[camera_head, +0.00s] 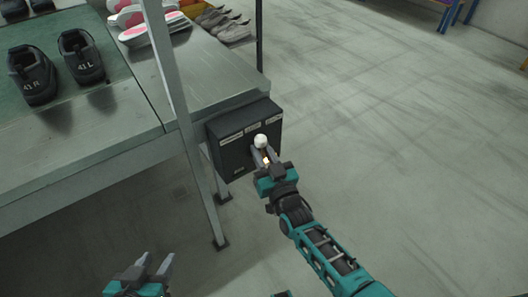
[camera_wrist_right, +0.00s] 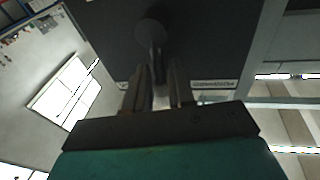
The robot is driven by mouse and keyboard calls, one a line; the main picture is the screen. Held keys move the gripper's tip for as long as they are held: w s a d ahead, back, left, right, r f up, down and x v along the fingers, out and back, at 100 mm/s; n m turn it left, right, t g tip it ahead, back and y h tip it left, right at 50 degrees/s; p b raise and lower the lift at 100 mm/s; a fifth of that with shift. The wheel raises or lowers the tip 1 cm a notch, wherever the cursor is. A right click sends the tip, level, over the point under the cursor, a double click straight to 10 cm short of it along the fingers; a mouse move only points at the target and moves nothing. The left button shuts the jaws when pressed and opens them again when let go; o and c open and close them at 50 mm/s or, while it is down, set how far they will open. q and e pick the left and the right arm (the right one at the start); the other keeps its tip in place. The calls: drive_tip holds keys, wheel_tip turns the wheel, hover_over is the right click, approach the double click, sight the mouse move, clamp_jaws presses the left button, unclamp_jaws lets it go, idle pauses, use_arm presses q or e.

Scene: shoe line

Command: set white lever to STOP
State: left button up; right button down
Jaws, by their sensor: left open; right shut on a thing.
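The white lever's round knob (camera_head: 261,141) stands out from the front of a dark control box (camera_head: 230,152) at the end of the line. Small white labels run along the box's top edge; their words are too small to read. My right gripper (camera_head: 263,158) is at the lever, shut on its stem just below the knob. In the right wrist view the lever's knob (camera_wrist_right: 151,34) looks dark and its stem runs down between the fingers (camera_wrist_right: 158,88). My left gripper (camera_head: 152,268) is open and empty at the lower left, away from the box.
A metal post (camera_head: 181,110) stands just left of the box. The line's table (camera_head: 110,150) bears black shoes (camera_head: 82,57) marked 41 R and 41 L, with pink-and-white and grey shoes farther back. The floor to the right (camera_head: 400,130) is clear.

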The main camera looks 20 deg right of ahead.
drive_tip(key=shift+w+r, duration=0.1)
drive_tip(key=shift+r, duration=0.5)
drive_tip(key=c, duration=1.1)
unclamp_jaws()
drive_tip(key=shift+a, duration=0.1)
drive_tip(key=shift+o, duration=1.3)
drive_tip(key=shift+f, duration=0.15)
drive_tip(key=shift+s+f, duration=0.1)
drive_tip(key=shift+s, duration=0.1)
drive_tip(key=shift+s, duration=0.3)
drive_tip(key=p+v, duration=0.2)
drive_tip(key=v, duration=1)
